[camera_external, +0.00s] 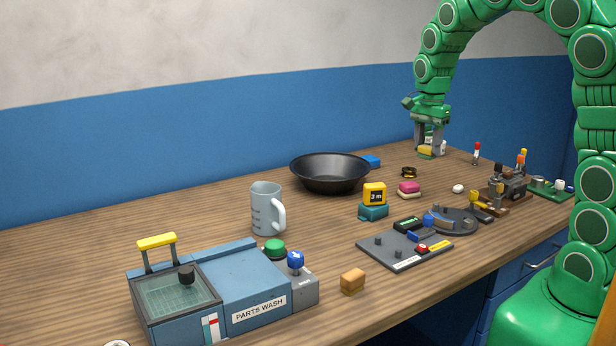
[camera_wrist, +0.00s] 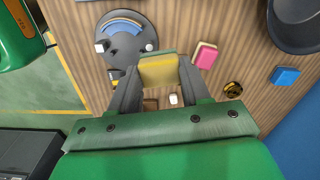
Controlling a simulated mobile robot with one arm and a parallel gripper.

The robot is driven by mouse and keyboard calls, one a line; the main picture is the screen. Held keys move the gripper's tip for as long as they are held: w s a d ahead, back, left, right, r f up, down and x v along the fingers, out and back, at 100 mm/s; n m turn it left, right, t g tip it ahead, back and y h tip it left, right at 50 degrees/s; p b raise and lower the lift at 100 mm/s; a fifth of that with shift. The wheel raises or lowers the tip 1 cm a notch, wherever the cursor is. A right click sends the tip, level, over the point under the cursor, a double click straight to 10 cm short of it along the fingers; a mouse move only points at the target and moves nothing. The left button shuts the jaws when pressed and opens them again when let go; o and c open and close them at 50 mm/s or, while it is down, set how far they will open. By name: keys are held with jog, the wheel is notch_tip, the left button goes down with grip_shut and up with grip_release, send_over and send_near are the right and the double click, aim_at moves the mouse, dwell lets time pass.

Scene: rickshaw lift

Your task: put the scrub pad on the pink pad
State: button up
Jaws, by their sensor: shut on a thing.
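My gripper (camera_external: 430,150) is at the far end of the table, pointing down, with its fingers shut on the scrub pad (camera_external: 425,151). In the wrist view the scrub pad (camera_wrist: 158,70) is a yellow block with a green layer along its far edge, held between the two fingertips (camera_wrist: 157,75). I cannot tell how high it is above the table. The pink pad (camera_external: 409,187) is a small pink block with a pale underside, lying on the table nearer the external camera than my gripper. In the wrist view the pink pad (camera_wrist: 205,54) is right of the scrub pad, apart from it.
A black-and-gold ring (camera_external: 409,172), a blue block (camera_external: 371,161) and a black bowl (camera_external: 330,172) are near the pink pad. A yellow tape measure (camera_external: 374,194) stands on a teal block. A round grey dial (camera_external: 460,220) and a small machine (camera_external: 505,185) are to the right.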

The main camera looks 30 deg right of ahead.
jog(key=s+d+m, duration=0.2)
jog(key=d, duration=0.3)
send_near(410, 184)
jog(key=shift+s+f, duration=0.3)
jog(key=shift+s, duration=0.2)
jog(key=shift+w+f, duration=0.7)
jog(key=shift+f, duration=1.6)
jog(key=shift+f, duration=0.1)
jog(key=o, duration=1)
jog(key=shift+o, duration=0.2)
notch_tip(410, 184, up, 12)
